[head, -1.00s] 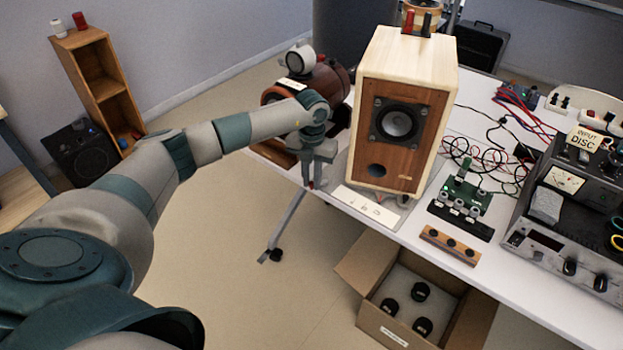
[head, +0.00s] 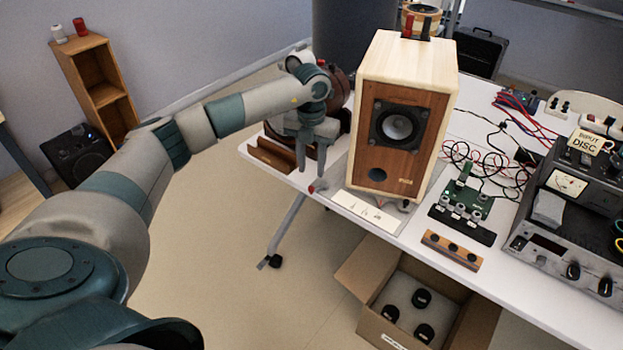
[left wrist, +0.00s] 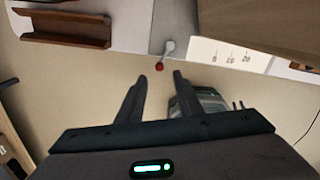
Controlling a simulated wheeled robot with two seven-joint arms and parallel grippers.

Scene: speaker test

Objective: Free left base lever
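The wooden speaker (head: 417,80) stands on a base at the table's front edge. The left base lever (left wrist: 169,47) is a short grey arm with a red tip (left wrist: 160,67), which sticks out past the table edge in the left wrist view. In the head view the red tip (head: 312,188) shows below my left gripper (head: 311,162). In the left wrist view my left gripper (left wrist: 160,77) is open and empty, its fingertips either side of the red tip's line but short of it. My right gripper is not in view.
A white scale card (head: 365,211) marked 0, 10, 20 lies right of the lever. A brown wooden tray (head: 270,156) sits at the table's left end. An open carton (head: 374,327) with black-topped items is on the floor below. A small circuit board (head: 466,199) stands right of the speaker.

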